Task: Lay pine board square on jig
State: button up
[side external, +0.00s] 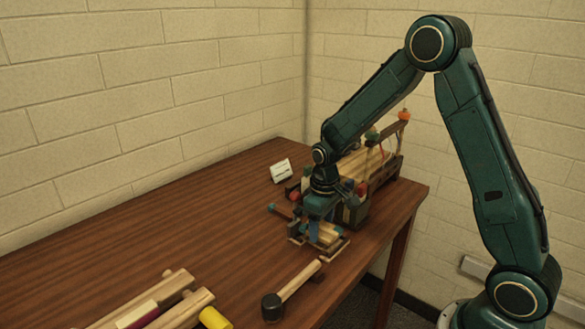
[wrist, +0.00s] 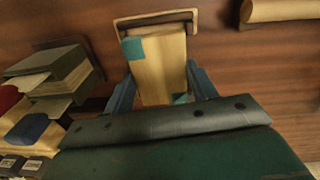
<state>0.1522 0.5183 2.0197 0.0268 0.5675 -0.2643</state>
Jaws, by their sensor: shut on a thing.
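The pine board (wrist: 160,68) is pale, with teal patches at its upper left and lower right corners in the wrist view. My gripper (wrist: 161,90) has a blue finger on either side of it and is shut on it. The jig (wrist: 128,21), a wooden frame, shows beyond the board's far end; the rest of it is hidden beneath the board. In the side external view my gripper (side external: 315,230) points down over the jig (side external: 341,249), with the board (side external: 328,236) low over it. I cannot tell whether the board touches the jig.
A mallet (side external: 296,286) lies in front of the jig. Wooden pieces (side external: 180,312) and a yellow cylinder (side external: 214,318) are at the front left. A wooden rack (side external: 384,175) and a white card (side external: 281,170) stand behind. Stacked blocks (wrist: 55,75) are close left in the wrist view. The table's left is clear.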

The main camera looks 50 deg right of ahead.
aim_at(322, 229)
jog(key=shift+f, duration=1.1)
jog(key=shift+f, duration=0.1)
jog(key=o, duration=1.1)
jog(key=shift+c, duration=0.2)
notch_tip(322, 229, up, 12)
jog(key=shift+s+a, duration=0.15)
jog(key=shift+s, duration=0.05)
jog(key=shift+r, duration=0.2)
